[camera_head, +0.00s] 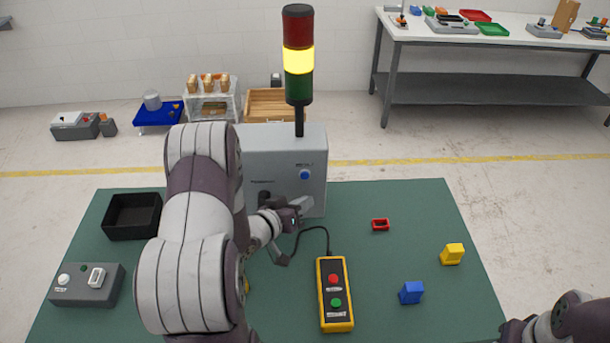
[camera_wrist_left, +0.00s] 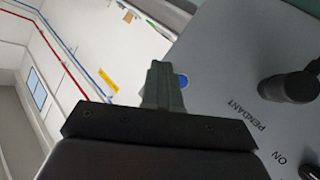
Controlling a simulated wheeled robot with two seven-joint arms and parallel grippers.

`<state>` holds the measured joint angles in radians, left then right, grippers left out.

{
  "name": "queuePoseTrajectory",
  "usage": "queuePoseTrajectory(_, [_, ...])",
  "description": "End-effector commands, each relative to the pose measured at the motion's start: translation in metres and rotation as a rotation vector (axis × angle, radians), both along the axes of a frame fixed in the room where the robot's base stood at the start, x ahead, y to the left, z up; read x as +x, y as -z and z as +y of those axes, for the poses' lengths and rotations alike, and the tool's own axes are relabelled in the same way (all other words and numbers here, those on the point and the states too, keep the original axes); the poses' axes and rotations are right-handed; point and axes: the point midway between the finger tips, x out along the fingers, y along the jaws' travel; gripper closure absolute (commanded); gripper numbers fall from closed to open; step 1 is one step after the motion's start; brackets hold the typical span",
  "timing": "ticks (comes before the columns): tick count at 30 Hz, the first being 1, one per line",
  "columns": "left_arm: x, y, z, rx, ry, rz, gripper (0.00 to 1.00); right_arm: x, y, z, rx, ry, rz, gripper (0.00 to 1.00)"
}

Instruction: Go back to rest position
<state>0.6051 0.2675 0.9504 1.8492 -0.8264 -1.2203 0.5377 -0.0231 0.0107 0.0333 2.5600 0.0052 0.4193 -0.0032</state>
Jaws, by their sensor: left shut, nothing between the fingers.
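My left gripper (camera_head: 304,206) is shut and empty. It is in front of the lower right part of the grey control box (camera_head: 312,150), below the box's blue button (camera_head: 305,174). In the left wrist view the shut fingers (camera_wrist_left: 162,85) point up, with the blue button (camera_wrist_left: 183,81) partly behind them and the grey panel (camera_wrist_left: 235,55) to the right. I cannot tell whether the fingers touch the box. My right arm (camera_head: 560,325) shows only in part at the lower right corner; its fingers are not visible.
A signal tower with its yellow light (camera_head: 299,60) lit stands on the box. On the green table (camera_head: 400,200) are a yellow pendant (camera_head: 335,300) with red and green buttons, a blue block (camera_head: 411,293), a yellow block (camera_head: 452,254), a red part (camera_head: 380,225), a black tray (camera_head: 107,228) and a grey switch box (camera_head: 88,292).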

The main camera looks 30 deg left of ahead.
Motion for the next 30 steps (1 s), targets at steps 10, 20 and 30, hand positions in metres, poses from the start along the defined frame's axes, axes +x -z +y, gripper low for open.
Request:
queuePoseTrajectory(10, [0.000, 0.000, 0.000, 0.000, 0.000, 0.000, 1.00, 0.000, 0.000, 0.000, 0.000, 0.000, 0.000, 0.57])
queuePoseTrajectory(20, [0.000, 0.000, 0.000, 0.000, 0.000, 0.000, 1.00, 0.000, 0.000, 0.000, 0.000, 0.000, 0.000, 0.57])
queuePoseTrajectory(30, [-0.090, 0.076, 0.033, 0.320, -0.091, 0.745, 1.00, 0.000, 0.007, 0.000, 0.000, 0.000, 0.000, 0.57])
